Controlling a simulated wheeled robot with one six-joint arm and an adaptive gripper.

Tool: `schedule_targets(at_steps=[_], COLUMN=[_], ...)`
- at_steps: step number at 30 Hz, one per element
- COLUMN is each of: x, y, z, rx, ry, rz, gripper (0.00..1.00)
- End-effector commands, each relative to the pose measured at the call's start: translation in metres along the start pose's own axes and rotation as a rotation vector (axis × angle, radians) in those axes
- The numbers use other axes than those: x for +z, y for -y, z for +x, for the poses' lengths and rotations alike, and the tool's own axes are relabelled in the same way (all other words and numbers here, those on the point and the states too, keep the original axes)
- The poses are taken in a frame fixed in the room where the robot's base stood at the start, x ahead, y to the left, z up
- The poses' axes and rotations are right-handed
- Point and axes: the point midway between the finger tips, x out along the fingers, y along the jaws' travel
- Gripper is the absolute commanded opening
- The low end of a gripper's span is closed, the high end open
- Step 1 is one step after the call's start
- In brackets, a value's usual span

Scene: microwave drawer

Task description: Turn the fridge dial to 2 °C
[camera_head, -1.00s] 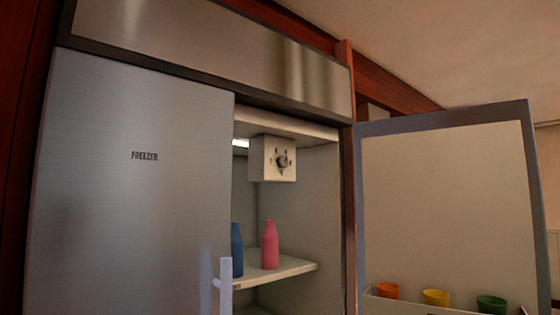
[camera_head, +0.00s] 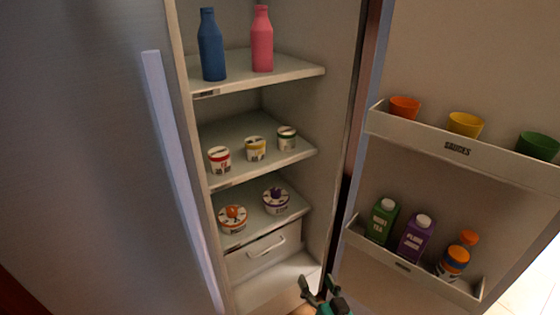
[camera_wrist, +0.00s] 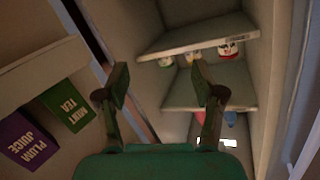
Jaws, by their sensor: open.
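The fridge compartment (camera_head: 335,150) stands open, with its door (camera_head: 450,60) swung out to the right. The fridge dial is not in either current view; the head view shows the compartment below it. My gripper (camera_head: 318,283) is at the bottom of the head view, in front of the low part of the fridge opening. In the wrist view my gripper (camera_wrist: 158,75) has its two fingers spread apart with nothing between them. That view looks into the fridge upside down, past the shelves.
A blue bottle (camera_head: 211,48) and a pink bottle (camera_head: 262,42) stand on the upper shelf (camera_head: 290,72). Tubs sit on lower shelves above a drawer (camera_head: 262,252). Door racks hold cups and cartons, including a plum juice carton (camera_head: 415,238). The freezer handle (camera_head: 180,180) stands at left.

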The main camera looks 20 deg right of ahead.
Motion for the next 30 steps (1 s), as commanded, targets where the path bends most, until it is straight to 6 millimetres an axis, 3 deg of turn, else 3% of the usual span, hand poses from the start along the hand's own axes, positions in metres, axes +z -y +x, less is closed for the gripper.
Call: schedule_targets(at_steps=[1, 6, 15, 24, 30], x=[-0.017, -0.066, -0.176, -0.31, -0.407], y=[0.003, 0.014, 0.04, 0.075, 0.103], z=[0.019, 0.074, 0.153, 0.2, 0.21], rx=[-0.009, -0.037, -0.096, -0.162, -0.207], ry=[-0.013, -0.025, -0.041, -0.052, -0.056], rz=[0.011, 0.048, 0.097, 0.122, 0.124], gripper=[0.68, 0.68, 0.68, 0.68, 0.68])
